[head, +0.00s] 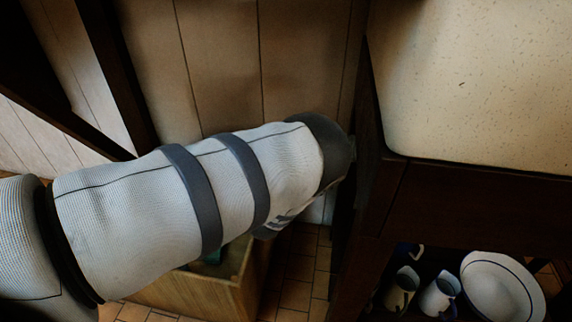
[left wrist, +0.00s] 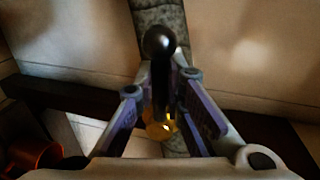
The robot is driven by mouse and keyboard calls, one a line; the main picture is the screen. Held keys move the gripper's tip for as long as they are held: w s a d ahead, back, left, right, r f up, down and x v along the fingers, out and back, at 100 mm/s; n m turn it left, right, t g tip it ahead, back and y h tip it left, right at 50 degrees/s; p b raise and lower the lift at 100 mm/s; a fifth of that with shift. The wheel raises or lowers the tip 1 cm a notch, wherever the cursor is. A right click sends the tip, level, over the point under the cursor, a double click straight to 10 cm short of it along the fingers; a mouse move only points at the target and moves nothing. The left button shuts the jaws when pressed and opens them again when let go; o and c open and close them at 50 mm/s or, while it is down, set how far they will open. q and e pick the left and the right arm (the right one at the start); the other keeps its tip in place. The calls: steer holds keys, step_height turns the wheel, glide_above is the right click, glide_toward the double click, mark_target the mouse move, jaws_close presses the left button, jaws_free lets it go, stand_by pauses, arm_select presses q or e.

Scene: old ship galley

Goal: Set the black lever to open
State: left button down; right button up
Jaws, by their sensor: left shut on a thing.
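The black lever (left wrist: 159,43) shows in the left wrist view as a dark rod with a round black knob, running between my fingers. A yellow brass-coloured part (left wrist: 160,128) is visible behind it, between the fingers. My left gripper (left wrist: 163,84) is shut on the lever, with a finger on each side of the rod just below the knob. In the head view my left arm reaches right, and its hand and the lever are hidden at the dark wooden counter's side. The lever's open mark cannot be seen. My right gripper is in neither view.
A pale speckled worktop (head: 470,80) on a dark wooden frame stands at the right. Below it are white jugs (head: 437,298) and a plate (head: 500,290). A wooden box (head: 200,292) sits on the tiled floor under my arm. A reddish object (left wrist: 35,157) is at lower left.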

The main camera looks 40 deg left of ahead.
arm_select(q)
steer(key=shift+s+a+f, duration=0.1)
steer(key=c, duration=1.7)
jaws_free()
steer(key=shift+o, duration=0.2)
steer(key=v, duration=1.2)
